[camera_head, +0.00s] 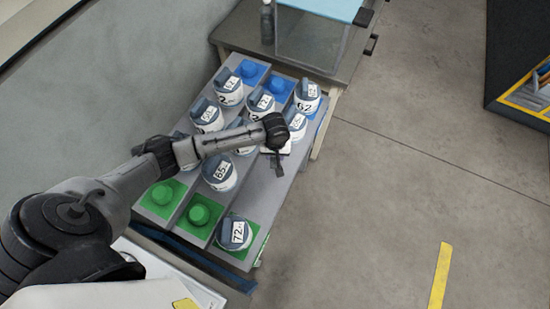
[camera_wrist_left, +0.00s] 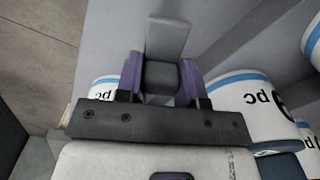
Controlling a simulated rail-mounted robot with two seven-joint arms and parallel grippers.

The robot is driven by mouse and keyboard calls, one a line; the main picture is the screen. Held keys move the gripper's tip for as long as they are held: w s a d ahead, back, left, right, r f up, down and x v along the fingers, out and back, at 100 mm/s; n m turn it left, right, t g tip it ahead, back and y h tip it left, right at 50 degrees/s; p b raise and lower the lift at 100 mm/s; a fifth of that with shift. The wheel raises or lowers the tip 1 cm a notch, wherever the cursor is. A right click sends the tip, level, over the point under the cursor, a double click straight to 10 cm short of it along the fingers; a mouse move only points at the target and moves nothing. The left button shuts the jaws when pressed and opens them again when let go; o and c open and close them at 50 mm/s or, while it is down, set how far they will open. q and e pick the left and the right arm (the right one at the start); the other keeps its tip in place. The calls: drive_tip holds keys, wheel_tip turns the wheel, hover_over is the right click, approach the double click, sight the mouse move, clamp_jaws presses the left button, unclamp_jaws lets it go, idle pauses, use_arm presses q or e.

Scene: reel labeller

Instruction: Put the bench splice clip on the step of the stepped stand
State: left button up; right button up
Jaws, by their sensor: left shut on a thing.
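My left gripper (camera_head: 277,152) hangs over the right side of the grey stepped stand (camera_head: 262,200). It is shut on a small grey piece that looks like the bench splice clip (camera_head: 279,167). In the left wrist view, the purple fingers (camera_wrist_left: 160,82) press on both sides of its dark grey block (camera_wrist_left: 161,74); a lighter grey flat part (camera_wrist_left: 167,38) sticks out beyond them. The stand has long lanes at differing heights, with green pads at the near end and blue pads at the far end. Whether the clip touches the stand cannot be told. My right gripper is not in view.
Several white numbered reels with grey tops stand on the lanes, including reel 72 (camera_head: 235,233) and reel 62 (camera_head: 307,96), with others close around the gripper. A glass-sided case (camera_head: 311,42) stands behind. Open floor (camera_head: 420,150) lies to the right.

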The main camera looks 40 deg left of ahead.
sight(275, 159)
use_arm(q)
drive_tip(key=shift+f+b, duration=0.45)
drive_tip(key=shift+f, duration=1.6)
drive_tip(key=shift+f, duration=0.1)
drive_tip(key=o, duration=0.9)
wheel_tip(275, 159, up, 12)
drive_tip(key=shift+r+p, duration=0.15)
drive_tip(key=shift+p, duration=1)
